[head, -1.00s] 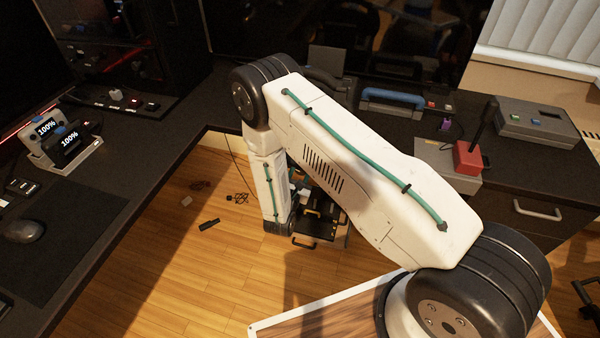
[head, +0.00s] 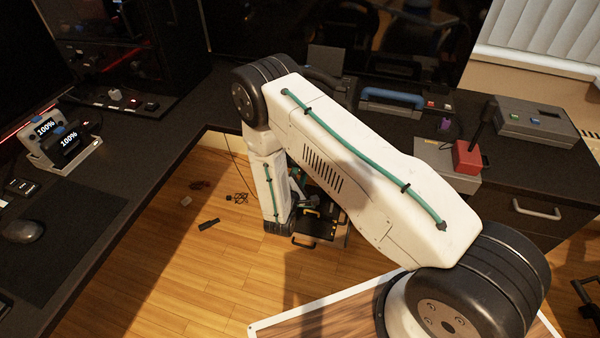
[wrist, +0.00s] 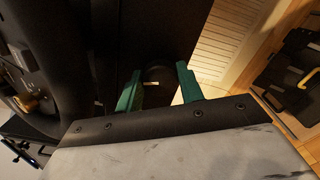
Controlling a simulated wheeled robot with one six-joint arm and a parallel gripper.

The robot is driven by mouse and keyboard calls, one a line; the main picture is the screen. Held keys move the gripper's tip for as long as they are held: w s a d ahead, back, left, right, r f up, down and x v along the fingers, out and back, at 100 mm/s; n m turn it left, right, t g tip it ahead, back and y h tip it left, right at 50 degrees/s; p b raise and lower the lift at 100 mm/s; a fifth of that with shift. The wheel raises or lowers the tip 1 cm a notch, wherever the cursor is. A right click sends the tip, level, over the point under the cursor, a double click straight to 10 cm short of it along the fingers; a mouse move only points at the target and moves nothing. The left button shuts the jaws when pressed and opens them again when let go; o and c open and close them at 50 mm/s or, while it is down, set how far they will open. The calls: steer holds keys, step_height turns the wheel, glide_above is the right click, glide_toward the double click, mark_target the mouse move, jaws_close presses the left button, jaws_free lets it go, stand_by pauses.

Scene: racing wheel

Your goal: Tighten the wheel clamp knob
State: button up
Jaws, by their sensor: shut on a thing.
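The clamp knob (wrist: 158,74) is a dark round knob with a small pale mark, under the dark desk structure in the wrist view. My gripper (wrist: 158,69) has its two green fingers on either side of the knob, shut on it. The fingers partly cover the knob's sides. In the head view my own arm hides the knob and most of my gripper. A dark curved body (wrist: 38,55) fills the left of the wrist view; I cannot tell if it is the wheel.
The dark desk (head: 150,165) runs along the left and back. A blue-handled case (head: 392,100) and a red box with a black lever (head: 467,157) stand on it. A black toolbox (head: 318,228) is on the floor near my wrist. Open wooden floor (head: 190,270) lies left.

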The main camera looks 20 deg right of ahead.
steer(key=shift+m, duration=1.1)
steer(key=shift+f, duration=0.1)
steer(key=o, duration=1)
steer(key=v, duration=0.7)
steer(key=shift+s+a, duration=0.15)
steer(key=shift+s, duration=0.2)
